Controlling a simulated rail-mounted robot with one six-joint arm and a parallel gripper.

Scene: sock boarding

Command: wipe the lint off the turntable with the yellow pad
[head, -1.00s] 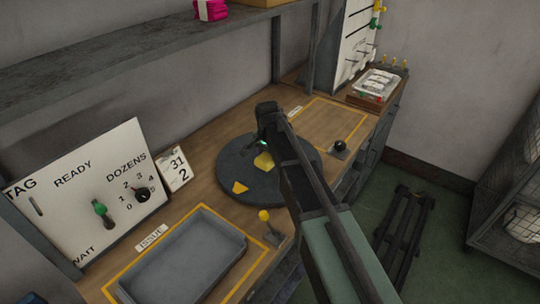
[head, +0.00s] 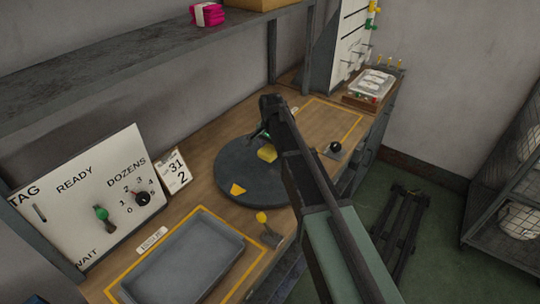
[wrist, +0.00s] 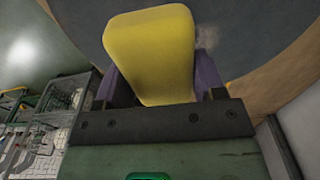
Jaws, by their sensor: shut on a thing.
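The round dark grey turntable (head: 258,190) lies flat on the wooden bench, with a yellow wedge-shaped mark (head: 237,189) near its front left. The yellow pad (head: 267,153) is over the turntable's far right part. In the wrist view the pad (wrist: 150,50) is a thick rounded block between the purple fingers. My gripper (wrist: 155,82) is shut on it; in the head view my gripper (head: 264,137) is mostly hidden by my arm. The turntable surface (wrist: 250,25) lies beyond the pad. A faint pale patch (wrist: 207,36) shows beside the pad; I cannot tell if it is lint.
A grey tray (head: 185,262) and a yellow-knobbed lever (head: 263,218) stand in front of the turntable. A black knob (head: 335,147) is to its right. A shelf (head: 130,65) overhangs the back.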

